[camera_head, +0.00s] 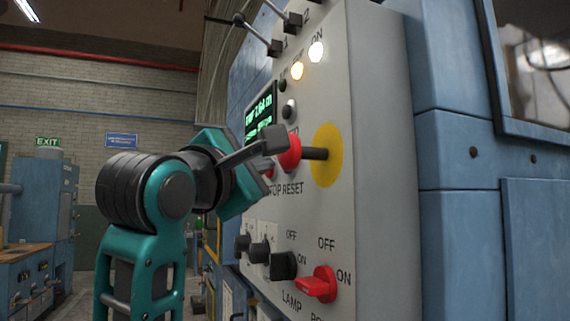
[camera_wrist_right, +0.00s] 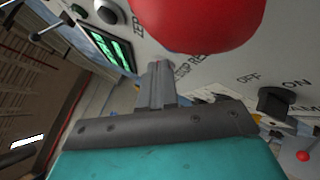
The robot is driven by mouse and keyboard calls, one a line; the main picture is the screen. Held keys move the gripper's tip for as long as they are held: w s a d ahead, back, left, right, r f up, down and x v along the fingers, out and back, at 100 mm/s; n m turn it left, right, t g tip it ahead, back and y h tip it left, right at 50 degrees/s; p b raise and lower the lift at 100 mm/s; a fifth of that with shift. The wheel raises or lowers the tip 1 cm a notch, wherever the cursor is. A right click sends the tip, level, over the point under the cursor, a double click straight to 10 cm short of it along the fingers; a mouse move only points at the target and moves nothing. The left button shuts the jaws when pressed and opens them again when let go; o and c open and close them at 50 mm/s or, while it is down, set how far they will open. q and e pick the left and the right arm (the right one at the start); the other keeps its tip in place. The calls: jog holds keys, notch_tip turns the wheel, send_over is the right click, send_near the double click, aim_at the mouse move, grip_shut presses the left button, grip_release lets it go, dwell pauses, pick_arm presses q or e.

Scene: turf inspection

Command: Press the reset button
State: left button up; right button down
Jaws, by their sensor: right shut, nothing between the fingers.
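My right gripper (camera_head: 272,141) is shut and empty, its fingertips close to the grey control panel (camera_head: 385,120). A large red mushroom button (camera_head: 290,153) on a black stem stands out from a yellow disc (camera_head: 327,156), just right of the fingers. In the right wrist view the red button (camera_wrist_right: 198,18) looms above the shut fingers (camera_wrist_right: 158,78). The RESET label (camera_head: 293,189) shows below it in the head view. The fingers hide the area above the label, so I cannot tell the reset button itself or whether they touch it. My left gripper is out of view.
A green display (camera_head: 258,115) and lit lamps (camera_head: 297,70) are above on the panel. Black knobs (camera_head: 283,266) and a red rotary switch (camera_head: 318,285) protrude below. Levers (camera_head: 262,38) stick out at the top. Blue machine housing (camera_head: 455,150) stands to the right.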

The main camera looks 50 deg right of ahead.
jog(key=shift+s+d, duration=0.1)
jog(key=shift+s+d, duration=0.15)
jog(key=shift+d, duration=0.15)
jog(key=shift+s+d, duration=0.25)
jog(key=shift+d, duration=0.2)
dwell(1.1)
jog(key=shift+w+a, duration=0.45)
jog(key=shift+a, duration=0.35)
jog(key=w+a, duration=0.1)
jog(key=a, duration=0.1)
jog(key=w+a, duration=0.1)
jog(key=a, duration=0.1)
jog(key=shift+w+a, duration=0.2)
dwell(0.9)
